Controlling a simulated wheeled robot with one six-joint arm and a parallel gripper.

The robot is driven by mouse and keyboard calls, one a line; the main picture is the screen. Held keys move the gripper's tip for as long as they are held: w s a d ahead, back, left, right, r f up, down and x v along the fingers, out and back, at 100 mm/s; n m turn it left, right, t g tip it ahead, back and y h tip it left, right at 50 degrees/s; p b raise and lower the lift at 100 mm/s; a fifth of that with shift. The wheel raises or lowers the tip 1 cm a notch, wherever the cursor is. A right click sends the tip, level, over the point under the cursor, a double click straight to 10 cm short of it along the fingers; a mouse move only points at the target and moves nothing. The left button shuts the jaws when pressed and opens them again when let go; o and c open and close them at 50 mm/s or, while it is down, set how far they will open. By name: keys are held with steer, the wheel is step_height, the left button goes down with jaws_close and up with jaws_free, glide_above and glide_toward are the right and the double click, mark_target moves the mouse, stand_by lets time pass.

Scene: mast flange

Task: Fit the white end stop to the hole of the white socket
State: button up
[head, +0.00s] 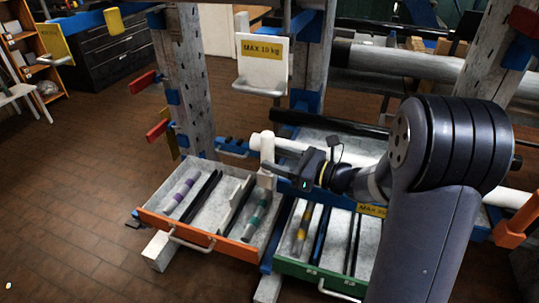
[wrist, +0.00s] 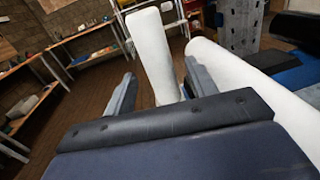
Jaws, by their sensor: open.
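My gripper (head: 280,171) is open and reaches left over the drawers in the head view. An upright white piece (head: 267,150), which looks like the white end stop, stands at its fingertips. In the wrist view this piece (wrist: 150,45) rises between the two open fingers, slightly tilted. Its lower part is hidden by my gripper, and I cannot tell whether a finger touches it. A white tube (wrist: 240,85) lies to the right of the fingers; its rounded end (head: 256,141) shows just behind the upright piece. I cannot make out the white socket or its hole for sure.
An orange-fronted drawer (head: 193,234) holding banded rods is open below my gripper. A green-fronted drawer (head: 306,271) is open to its right. Grey posts (head: 183,80) and a white bracket marked MAX 10 kg (head: 262,70) stand behind.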

mark_target(273, 155)
steer(key=v, duration=0.7)
steer(key=shift+s+d, duration=0.15)
steer(key=shift+d, duration=0.2)
steer(key=shift+a, duration=0.1)
steer(key=x, duration=1)
steer(key=shift+a, duration=0.35)
steer(key=shift+r, duration=0.35)
steer(key=shift+r+p, duration=0.15)
steer(key=shift+p, duration=0.2)
